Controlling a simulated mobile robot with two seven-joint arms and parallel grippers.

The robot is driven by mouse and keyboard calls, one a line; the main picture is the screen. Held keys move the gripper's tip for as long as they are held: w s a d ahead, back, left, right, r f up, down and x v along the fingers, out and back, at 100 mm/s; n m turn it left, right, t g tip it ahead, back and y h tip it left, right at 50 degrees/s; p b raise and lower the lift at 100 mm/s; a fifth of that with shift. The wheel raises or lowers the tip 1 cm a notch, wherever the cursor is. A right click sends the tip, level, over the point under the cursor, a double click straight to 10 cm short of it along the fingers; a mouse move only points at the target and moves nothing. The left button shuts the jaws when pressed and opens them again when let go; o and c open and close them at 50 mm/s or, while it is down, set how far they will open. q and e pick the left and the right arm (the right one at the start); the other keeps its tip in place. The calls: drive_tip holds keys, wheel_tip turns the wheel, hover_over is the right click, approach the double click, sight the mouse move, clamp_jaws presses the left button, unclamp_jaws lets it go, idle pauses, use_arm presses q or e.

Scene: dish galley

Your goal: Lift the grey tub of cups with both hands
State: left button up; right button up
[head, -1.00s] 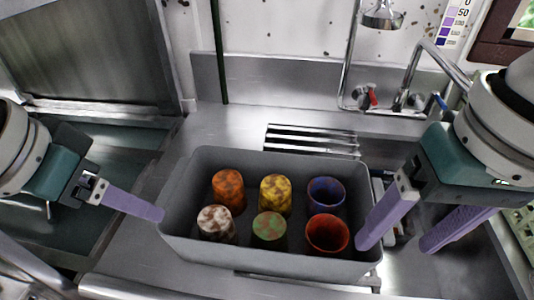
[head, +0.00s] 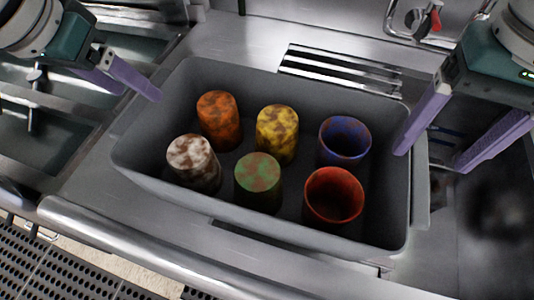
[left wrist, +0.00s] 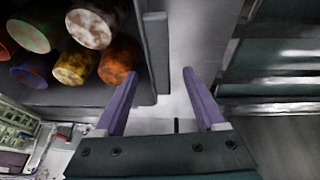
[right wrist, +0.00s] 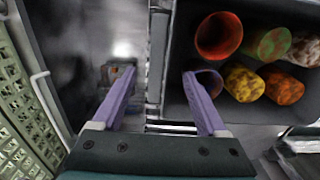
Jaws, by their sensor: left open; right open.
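The grey tub (head: 255,87) sits on the metal counter. It holds an orange cup (head: 219,122), a yellow cup (head: 277,135), a brown-and-white cup (head: 193,163), a green cup (head: 258,184), a blue cup (head: 344,142) and a red cup (head: 333,197). The blue and red cups stand mouth up; the others show closed ends. My left gripper (head: 142,97) is open at the tub's left end; in the left wrist view the end wall (left wrist: 153,50) lies between its fingers. My right gripper (head: 430,160) is open at the right end, its fingers either side of that wall (right wrist: 158,55). Contact cannot be told.
A slotted metal strip (head: 340,70) lies behind the tub. A sink basin (head: 40,130) is at the left and a tap with a red handle (head: 434,20) at the back right. A green rack (right wrist: 20,120) shows in the right wrist view. The counter's rounded front edge (head: 180,255) runs close before the tub.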

sight(417, 170)
use_arm(q)
drive_tip(key=shift+x, duration=3.4)
use_arm(e)
drive_tip(key=shift+f, duration=3.35)
use_arm(q)
drive_tip(key=shift+c, duration=0.2)
use_arm(e)
drive_tip(key=shift+c, duration=0.3)
use_arm(q)
clamp_jaws()
use_arm(e)
clamp_jaws()
use_arm(q)
drive_tip(key=shift+r, duration=0.1)
use_arm(e)
drive_tip(key=shift+w, duration=0.1)
